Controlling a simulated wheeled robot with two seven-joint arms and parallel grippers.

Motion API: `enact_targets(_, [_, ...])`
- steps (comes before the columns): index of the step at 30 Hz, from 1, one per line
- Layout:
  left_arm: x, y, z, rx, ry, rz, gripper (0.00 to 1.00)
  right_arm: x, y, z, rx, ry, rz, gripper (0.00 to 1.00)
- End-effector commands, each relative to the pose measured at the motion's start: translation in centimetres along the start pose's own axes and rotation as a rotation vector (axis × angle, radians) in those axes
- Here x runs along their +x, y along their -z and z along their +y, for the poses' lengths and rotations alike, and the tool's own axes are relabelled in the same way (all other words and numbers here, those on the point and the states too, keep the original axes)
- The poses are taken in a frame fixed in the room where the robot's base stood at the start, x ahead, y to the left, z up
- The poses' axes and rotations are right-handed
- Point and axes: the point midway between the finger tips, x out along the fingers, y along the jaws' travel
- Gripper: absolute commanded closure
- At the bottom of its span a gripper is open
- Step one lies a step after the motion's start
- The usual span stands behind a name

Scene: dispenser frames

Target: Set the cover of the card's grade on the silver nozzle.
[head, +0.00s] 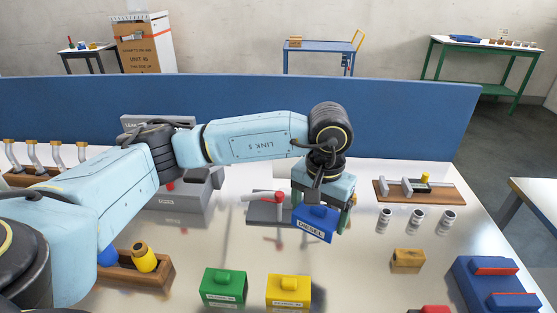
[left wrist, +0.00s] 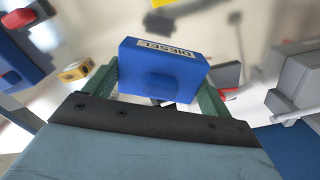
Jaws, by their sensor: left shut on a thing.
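My left gripper (head: 318,212) is shut on a blue cover (head: 315,225) with a white DIESEL label, held above the table. The cover also shows between the green fingers in the left wrist view (left wrist: 165,72). Just left of and behind it in the head view, a silver tube with a red part (head: 265,197), perhaps the silver nozzle, sits over a grey plate; the gripper hides part of the plate. A green cover (head: 223,288) and a yellow cover (head: 289,291) stand at the front. I cannot make out the grade card. My right gripper is not in view.
A wooden board with silver parts (head: 420,190) lies at the right, with several small metal cylinders (head: 417,219) in front. A wooden block (head: 408,258) and a blue-and-red unit (head: 495,285) are front right. A wooden tray (head: 130,276) is front left. A blue panel (head: 80,105) closes the back.

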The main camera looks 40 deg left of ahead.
Motion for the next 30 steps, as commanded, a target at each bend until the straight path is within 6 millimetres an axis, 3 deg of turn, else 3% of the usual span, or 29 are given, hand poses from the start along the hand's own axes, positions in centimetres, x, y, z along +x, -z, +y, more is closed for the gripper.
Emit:
enact_targets(6, [0.7, 5.1, -3.5, -0.164, 0.006, 0.005, 0.40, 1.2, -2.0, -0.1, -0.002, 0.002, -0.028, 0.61])
enact_targets(15, [1.2, 10.7, -9.6, -0.396, 0.002, 0.003, 0.40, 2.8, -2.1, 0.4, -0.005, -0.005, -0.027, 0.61])
enact_targets(21, [1.4, 12.3, -12.3, -0.486, -0.001, -0.001, 0.40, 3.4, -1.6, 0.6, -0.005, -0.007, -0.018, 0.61])
enact_targets(30, [1.3, 12.8, -13.1, -0.514, -0.003, -0.003, 0.40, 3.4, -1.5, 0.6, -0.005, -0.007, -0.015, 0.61])
